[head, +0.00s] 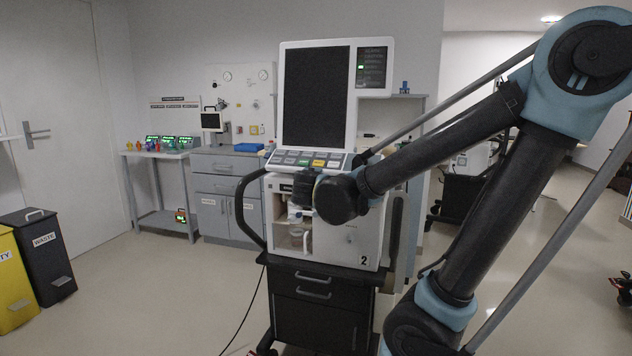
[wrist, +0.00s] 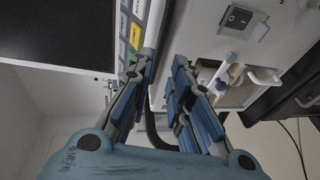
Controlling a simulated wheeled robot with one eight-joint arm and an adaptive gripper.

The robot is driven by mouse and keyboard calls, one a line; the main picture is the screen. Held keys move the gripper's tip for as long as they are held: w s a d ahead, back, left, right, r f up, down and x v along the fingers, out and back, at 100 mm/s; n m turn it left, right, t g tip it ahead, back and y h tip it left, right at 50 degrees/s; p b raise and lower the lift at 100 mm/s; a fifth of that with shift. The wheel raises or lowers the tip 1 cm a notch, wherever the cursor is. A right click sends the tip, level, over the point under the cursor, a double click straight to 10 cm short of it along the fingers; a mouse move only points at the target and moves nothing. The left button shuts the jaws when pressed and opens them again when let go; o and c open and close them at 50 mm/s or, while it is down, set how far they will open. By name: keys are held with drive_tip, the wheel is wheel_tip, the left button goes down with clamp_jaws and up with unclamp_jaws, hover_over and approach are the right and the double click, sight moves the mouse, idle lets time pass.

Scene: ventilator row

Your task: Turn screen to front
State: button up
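The screen (head: 316,97) is a tall black display in a white frame on top of the ventilator numbered 2. It is upright and faces roughly toward me. A sloping key panel (head: 309,160) with coloured buttons sits below it. In the wrist view the screen (wrist: 58,30) is at upper left and the key panel (wrist: 134,32) beside it. My gripper (head: 303,190) is just below the key panel, in front of the ventilator body (head: 345,240). In the wrist view its two blue-padded fingers (wrist: 164,62) are apart, pointing at the panel's lower edge. I see nothing held; contact is unclear.
A dark cart (head: 318,305) carries the ventilator, with a curved black handle (head: 243,212) at its left. A cable runs over the floor. Waste bins (head: 43,262) stand far left, and a bench (head: 160,152) and grey cabinet (head: 219,187) stand behind. The floor at left is clear.

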drive_tip(key=shift+s+r, duration=0.2)
drive_tip(key=shift+s, duration=0.9)
drive_tip(key=shift+s+r, duration=0.15)
drive_tip(key=shift+s, duration=0.9)
drive_tip(key=s+d+f+m+g+h, duration=0.2)
drive_tip(key=d+f+m+g, duration=0.3)
drive_tip(key=d, duration=0.5)
drive_tip(key=s+d+f+m+g+h, duration=0.2)
drive_tip(key=d+f+m, duration=0.1)
drive_tip(key=d+f, duration=0.55)
drive_tip(key=s+d+f+m+g+y, duration=0.2)
drive_tip(key=s+f+m+g, duration=0.1)
drive_tip(key=s, duration=0.5)
drive_tip(key=s+d+f+m+g+y, duration=0.2)
drive_tip(key=s+d+f+m+g, duration=0.1)
drive_tip(key=s+f+m, duration=0.3)
drive_tip(key=shift+s+d+f+g, duration=0.3)
drive_tip(key=shift+s+d, duration=0.05)
drive_tip(key=shift+s, duration=0.9)
